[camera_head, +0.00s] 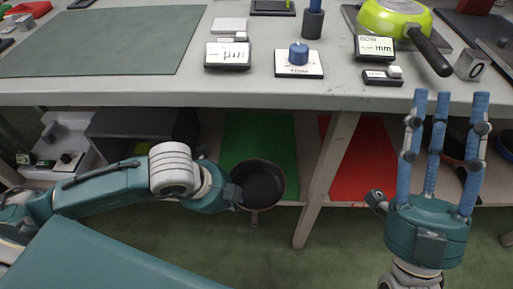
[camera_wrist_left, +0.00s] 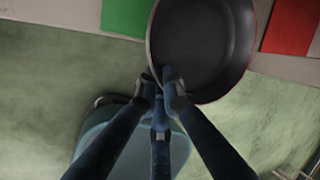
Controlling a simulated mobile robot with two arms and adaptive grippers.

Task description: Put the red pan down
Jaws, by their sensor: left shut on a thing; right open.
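The red pan (camera_head: 258,184) shows a dark inside and a thin reddish rim. It hangs below the table top, overlapping the front of the green mat (camera_head: 258,128) on the lower shelf. My left gripper (camera_head: 236,194) is shut on the pan at its near left side; its fingers are mostly hidden in the head view. In the left wrist view the pan (camera_wrist_left: 203,45) is beyond the fingertips (camera_wrist_left: 164,80), which close at its rim; the handle is hidden. I cannot tell whether the pan touches the shelf. My right gripper (camera_head: 448,98) is open and empty, fingers up, at the table's front edge.
The lower shelf also has a red mat (camera_head: 362,165), with a table leg (camera_head: 325,185) between the mats. Another pan (camera_head: 454,144) is behind my right fingers. A green pan (camera_head: 393,18), gauges and a blue-knobbed block (camera_head: 299,62) stand on the table top (camera_head: 180,92).

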